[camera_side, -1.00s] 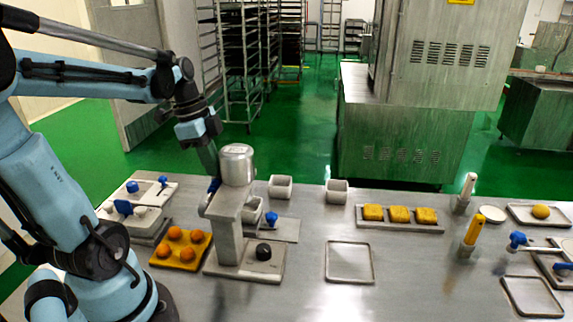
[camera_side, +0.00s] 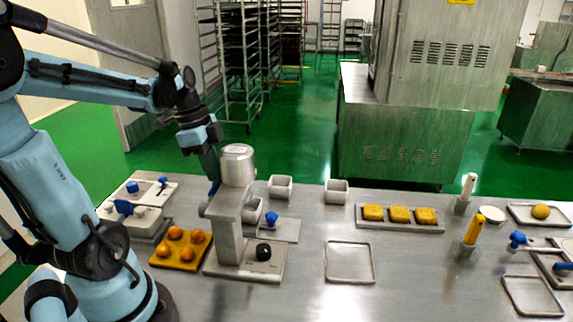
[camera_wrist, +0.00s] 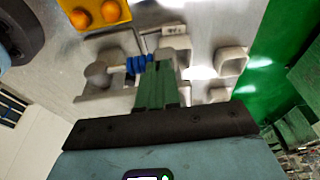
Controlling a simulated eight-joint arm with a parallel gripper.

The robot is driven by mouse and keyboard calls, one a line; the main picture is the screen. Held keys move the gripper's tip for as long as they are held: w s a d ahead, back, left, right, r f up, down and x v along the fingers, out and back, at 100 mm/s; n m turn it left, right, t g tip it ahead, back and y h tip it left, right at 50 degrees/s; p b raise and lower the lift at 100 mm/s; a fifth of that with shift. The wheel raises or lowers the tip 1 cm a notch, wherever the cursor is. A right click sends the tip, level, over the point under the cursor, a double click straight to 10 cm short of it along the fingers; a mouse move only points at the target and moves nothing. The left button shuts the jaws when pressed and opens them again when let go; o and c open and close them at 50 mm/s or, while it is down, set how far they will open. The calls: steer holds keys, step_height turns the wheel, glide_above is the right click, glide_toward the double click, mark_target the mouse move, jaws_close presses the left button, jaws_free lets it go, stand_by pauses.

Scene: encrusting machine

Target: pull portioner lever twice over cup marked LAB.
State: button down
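The portioner (camera_side: 229,228) is a grey metal column with a round hopper on top, standing on a flat base. Its lever has a blue grip (camera_side: 214,188) on the left side; the ribbed grip also shows in the wrist view (camera_wrist: 138,66). My gripper (camera_side: 213,178) is at the grip, pointing down; in the wrist view its green fingers (camera_wrist: 160,70) are close together, with their tips against or just beside the grip. A pale square cup (camera_side: 252,211) stands beside the column, partly hidden. Two more cups (camera_side: 280,187) (camera_side: 337,191) stand behind. I cannot read any LAB mark.
A yellow tray (camera_side: 160,262) of orange balls lies left of the portioner. A black knob (camera_side: 264,252) is on its base. An empty tray (camera_side: 349,280) and a tray of yellow blocks (camera_side: 400,228) lie to the right. The table between them is clear.

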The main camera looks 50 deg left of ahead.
steer(key=shift+f, duration=0.75)
steer(key=shift+r, duration=0.1)
stand_by(0.6)
steer(key=w+d+v, duration=0.1)
steer(key=v, duration=1)
steer(key=shift+r, duration=0.6)
steer(key=shift+s, duration=0.1)
steer(key=w+d+f+t+h, duration=0.1)
steer(key=w+d+t, duration=0.4)
steer(key=d, duration=0.4)
steer(key=d+f+n+y, duration=0.2)
steer(key=d+f+n, duration=0.5)
steer(key=f+n, duration=0.2)
steer(key=shift+s+d+y, duration=0.2)
steer(key=shift+d+y, duration=0.2)
